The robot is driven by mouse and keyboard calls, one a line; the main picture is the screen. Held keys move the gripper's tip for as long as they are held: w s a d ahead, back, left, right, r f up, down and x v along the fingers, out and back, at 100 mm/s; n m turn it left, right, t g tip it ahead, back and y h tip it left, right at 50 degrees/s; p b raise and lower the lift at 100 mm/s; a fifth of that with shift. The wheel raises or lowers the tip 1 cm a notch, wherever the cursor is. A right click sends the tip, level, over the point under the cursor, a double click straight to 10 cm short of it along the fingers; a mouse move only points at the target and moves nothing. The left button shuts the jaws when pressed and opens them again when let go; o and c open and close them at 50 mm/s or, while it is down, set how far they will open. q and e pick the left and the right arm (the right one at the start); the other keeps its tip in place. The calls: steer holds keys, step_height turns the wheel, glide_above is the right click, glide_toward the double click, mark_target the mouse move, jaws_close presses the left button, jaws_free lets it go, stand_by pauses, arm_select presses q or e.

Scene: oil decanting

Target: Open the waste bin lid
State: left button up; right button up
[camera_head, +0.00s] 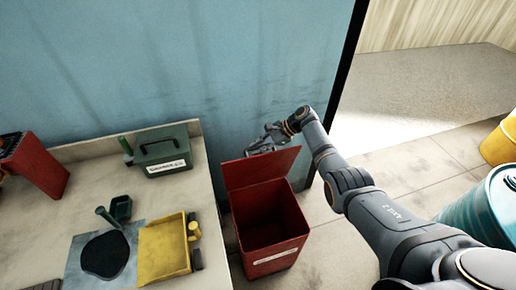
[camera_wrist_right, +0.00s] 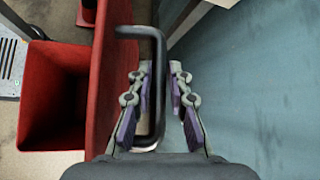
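The red waste bin (camera_head: 270,225) stands on the floor beside the table, and its inside shows from above. Its red lid (camera_head: 262,168) is raised, standing up at the back of the opening. In the right wrist view the lid (camera_wrist_right: 104,80) is seen nearly edge-on, with a black bar handle (camera_wrist_right: 157,90) on its outer face. My right gripper (camera_head: 268,140) is behind the lid. Its fingers (camera_wrist_right: 160,75) are apart on either side of the handle bar, with a gap on the right side. My left gripper is not in view.
A table (camera_head: 40,215) on the left holds a green box (camera_head: 163,152), a yellow tray (camera_head: 163,250), a dark spill (camera_head: 105,254) and a red container (camera_head: 38,165). A blue wall (camera_head: 200,60) stands close behind the bin. Teal (camera_head: 485,210) and yellow (camera_head: 500,143) barrels stand right.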

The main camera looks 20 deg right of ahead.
steer(key=shift+o, duration=1.3)
steer(key=shift+d, duration=0.1)
steer(key=v, duration=1.2)
steer(key=shift+s, duration=0.15)
